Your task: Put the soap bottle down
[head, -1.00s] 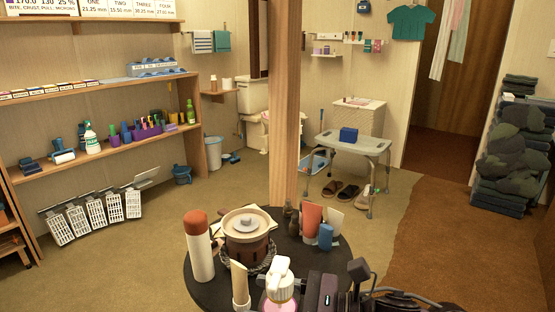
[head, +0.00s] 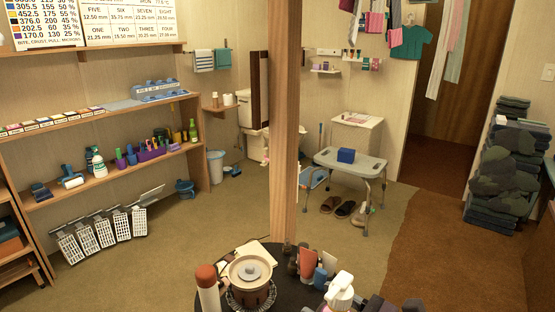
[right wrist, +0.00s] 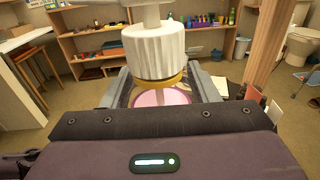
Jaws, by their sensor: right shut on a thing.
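The soap bottle shows its white pump top (head: 340,290) at the bottom edge of the head view, right of the jar on the round dark table (head: 292,292). In the right wrist view its ribbed white collar (right wrist: 160,50) stands upright, with a gold ring and pinkish body below. My right gripper (right wrist: 165,92) is shut on the bottle, a finger on each side. In the head view part of this gripper (head: 392,305) shows at the bottom edge. The bottle's base is hidden, so I cannot tell whether it touches the table. My left gripper is not in view.
The table holds a lidded jar (head: 250,272), a white bottle with a red-brown cap (head: 207,290), an orange tube (head: 307,264) and a small blue item (head: 319,277). A wooden post (head: 285,130) rises behind the table. Open floor (head: 190,230) lies to the left.

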